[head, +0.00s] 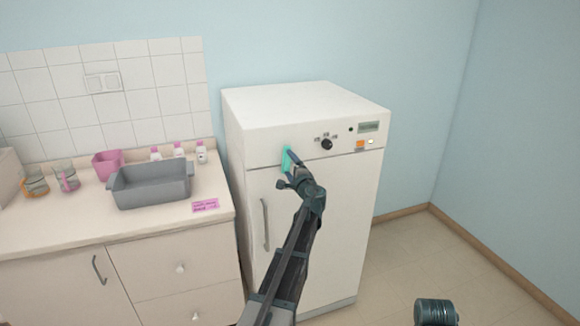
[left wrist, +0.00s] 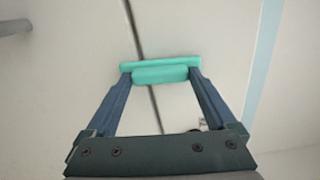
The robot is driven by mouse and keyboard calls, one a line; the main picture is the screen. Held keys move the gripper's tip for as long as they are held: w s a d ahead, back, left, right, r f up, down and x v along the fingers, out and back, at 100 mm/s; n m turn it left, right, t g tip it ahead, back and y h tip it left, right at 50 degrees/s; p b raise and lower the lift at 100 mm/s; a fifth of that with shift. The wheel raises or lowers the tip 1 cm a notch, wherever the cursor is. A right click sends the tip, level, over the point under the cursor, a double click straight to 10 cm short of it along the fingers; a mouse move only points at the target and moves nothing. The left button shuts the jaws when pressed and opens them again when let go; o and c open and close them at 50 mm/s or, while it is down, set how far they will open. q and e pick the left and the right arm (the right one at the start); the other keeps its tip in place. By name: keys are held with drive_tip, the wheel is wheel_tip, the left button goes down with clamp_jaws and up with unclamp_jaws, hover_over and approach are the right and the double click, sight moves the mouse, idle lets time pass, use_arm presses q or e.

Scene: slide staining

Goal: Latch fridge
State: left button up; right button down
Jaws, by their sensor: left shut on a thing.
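The white fridge (head: 315,220) stands against the blue wall, its door flush with the body in the head view. A teal latch (head: 286,158) sits at the seam between the door and the control panel, near the panel's left part. My left gripper (head: 291,168) is at the latch, partly covering it. In the left wrist view, both fingers of the left gripper (left wrist: 161,76) are at the two ends of the teal latch (left wrist: 160,64), shut on it. The latch lies across the dark door seam (left wrist: 143,40).
The fridge's door handle (head: 265,225) is below the latch. A counter (head: 150,229) at the left holds a grey basin (head: 150,190), a pink container (head: 107,166), glass beakers (head: 67,178) and small bottles (head: 201,153). The floor (head: 440,265) right of the fridge is mostly clear.

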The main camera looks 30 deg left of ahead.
use_arm(q)
drive_tip(key=shift+s+n, duration=0.1)
drive_tip(key=shift+n, duration=0.6)
drive_tip(key=o, duration=1.1)
drive_tip(key=shift+c, duration=0.2)
drive_tip(key=v, duration=1.3)
drive_tip(key=shift+s+d, duration=0.2)
drive_tip(key=shift+d, duration=0.15)
